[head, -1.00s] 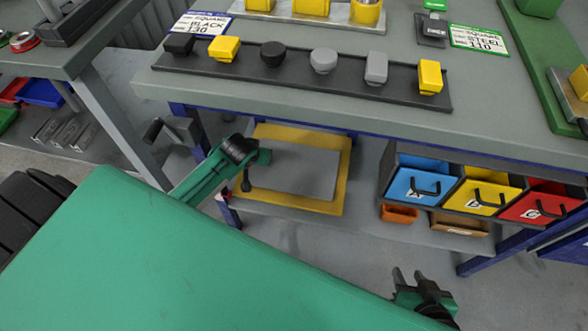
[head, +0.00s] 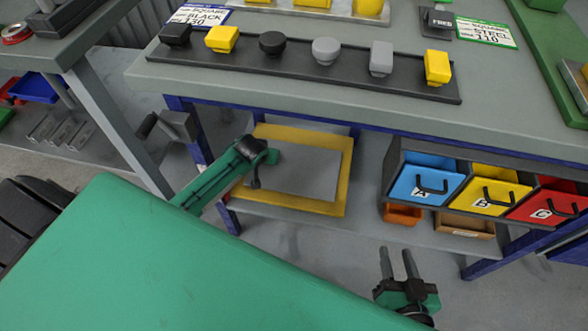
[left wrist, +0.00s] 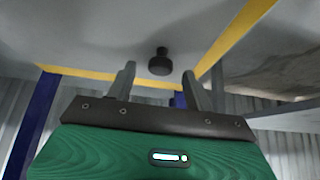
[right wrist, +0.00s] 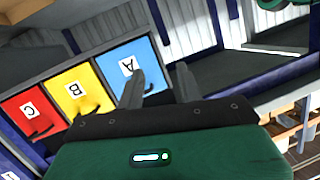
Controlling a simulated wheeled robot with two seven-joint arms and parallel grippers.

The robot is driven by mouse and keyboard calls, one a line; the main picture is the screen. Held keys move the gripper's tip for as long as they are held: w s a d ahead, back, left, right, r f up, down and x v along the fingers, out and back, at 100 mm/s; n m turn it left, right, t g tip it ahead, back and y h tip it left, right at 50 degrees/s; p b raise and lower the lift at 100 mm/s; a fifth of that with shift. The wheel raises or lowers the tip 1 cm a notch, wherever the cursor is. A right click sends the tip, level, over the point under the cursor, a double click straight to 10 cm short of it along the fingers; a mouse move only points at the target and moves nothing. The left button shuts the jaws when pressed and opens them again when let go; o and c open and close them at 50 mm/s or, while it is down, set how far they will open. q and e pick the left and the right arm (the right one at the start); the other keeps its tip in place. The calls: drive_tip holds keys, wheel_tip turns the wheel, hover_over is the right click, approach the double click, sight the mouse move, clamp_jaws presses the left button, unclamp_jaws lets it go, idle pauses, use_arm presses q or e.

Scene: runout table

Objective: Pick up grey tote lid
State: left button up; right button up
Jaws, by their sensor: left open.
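The grey tote lid (head: 310,176) is a flat grey panel inside a yellow border, on the lower shelf under the table. In the left wrist view its grey face (left wrist: 100,30) carries a dark round knob (left wrist: 160,62). My left gripper (head: 259,172) is over the lid's left part in the head view. Its fingers are apart, with the knob seen between and beyond them; contact cannot be made out. My right gripper (head: 397,252) is open and empty, in front of the shelf at lower right.
Blue (head: 427,181), yellow (head: 487,195) and red (head: 548,206) bins marked A, B and C stand right of the lid. An orange tray (head: 402,215) sits below them. The tabletop (head: 300,105) and its blue frame overhang the shelf. A table leg (head: 118,125) stands left.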

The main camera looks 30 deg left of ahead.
use_arm(q)
drive_tip(key=shift+w+f, duration=0.25)
drive_tip(key=shift+f, duration=0.2)
use_arm(e)
drive_tip(key=shift+w+r+t, duration=0.25)
drive_tip(key=shift+r+t, duration=0.15)
drive_tip(key=shift+r, duration=0.1)
use_arm(q)
clamp_jaws()
drive_tip(key=shift+r, duration=0.1)
